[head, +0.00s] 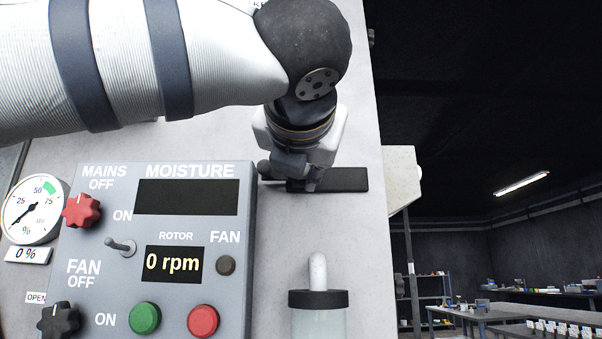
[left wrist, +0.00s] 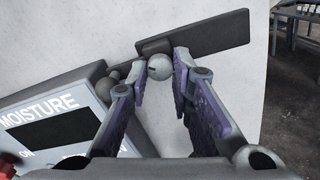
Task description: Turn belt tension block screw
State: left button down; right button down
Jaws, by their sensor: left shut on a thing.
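The belt tension block (head: 345,180) is a dark flat bar on the pale machine wall, right of the control panel. It also shows at the top of the left wrist view (left wrist: 215,36). A round grey knob, which I take for its screw (left wrist: 159,67), sits at the block's near edge. My left gripper (head: 308,182) reaches down to the block. In the left wrist view, its fingertips (left wrist: 160,72) stand on either side of the knob, shut on it. In the head view, the gripper hides the knob. My right gripper is in neither view.
The control panel (head: 192,252) with knobs, buttons and a 0 rpm display stands left of the block. A gauge (head: 30,210) is at far left. A capped clear cylinder (head: 318,312) is below the block. Workbenches stand in the room at right.

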pick_arm(q)
jog(key=shift+a+r+n, duration=0.1)
jog(key=shift+r+n, duration=0.15)
jog(key=shift+n, duration=0.45)
jog(key=c, duration=1.7)
grip_release()
jog(key=shift+w+f, duration=0.1)
jog(key=shift+f, duration=0.05)
